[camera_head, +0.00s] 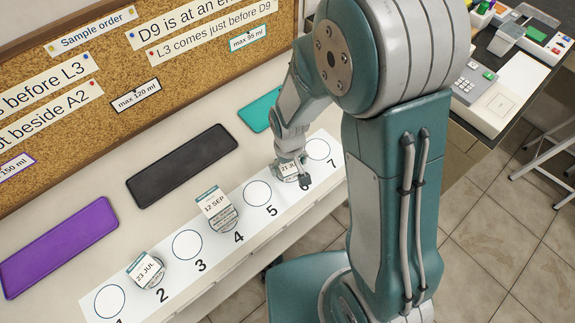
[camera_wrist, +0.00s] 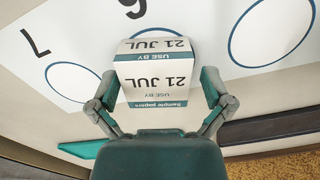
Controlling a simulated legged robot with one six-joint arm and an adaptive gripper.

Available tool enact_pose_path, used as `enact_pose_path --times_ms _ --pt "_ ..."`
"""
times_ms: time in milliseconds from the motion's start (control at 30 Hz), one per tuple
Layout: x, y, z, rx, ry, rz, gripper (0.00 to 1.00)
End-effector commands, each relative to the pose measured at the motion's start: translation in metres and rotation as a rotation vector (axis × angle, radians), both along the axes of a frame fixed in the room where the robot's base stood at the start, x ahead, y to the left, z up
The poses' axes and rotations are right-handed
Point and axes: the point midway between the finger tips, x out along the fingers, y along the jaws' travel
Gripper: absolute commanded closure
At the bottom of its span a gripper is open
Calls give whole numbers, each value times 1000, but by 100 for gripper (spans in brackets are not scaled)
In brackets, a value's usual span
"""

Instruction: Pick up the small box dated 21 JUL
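The small white box dated 21 JUL (camera_wrist: 155,72) stands at the place numbered 6 on the white numbered strip (camera_wrist: 210,22). In the head view the box (camera_head: 288,169) is partly hidden by my gripper (camera_head: 294,163). In the wrist view my gripper (camera_wrist: 160,80) has its fingers spread, one on each side of the box. A gap shows at the right finger; the left finger is very close to the box, and I cannot tell if it touches.
A 12 SEP box (camera_head: 214,204) stands at place 4 and a 23 JUL box (camera_head: 146,269) at place 2. Circles 1, 3, 5 and 7 are empty. Purple (camera_head: 58,246), black (camera_head: 181,165) and teal (camera_head: 262,109) mats lie behind the strip, below the corkboard (camera_head: 190,75).

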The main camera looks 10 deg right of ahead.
Motion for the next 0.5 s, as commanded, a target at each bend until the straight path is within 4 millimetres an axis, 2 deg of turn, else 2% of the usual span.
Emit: enact_pose_path --times_ms 33,67,100,133,500 --pt "0 0 0 0 0 0 22" --pt "0 -1 0 1 0 0 36" --pt "0 -1 1 1 0 0 53" --pt "0 -1 1 1 0 0 65" --pt "0 0 1 0 1 0 66"
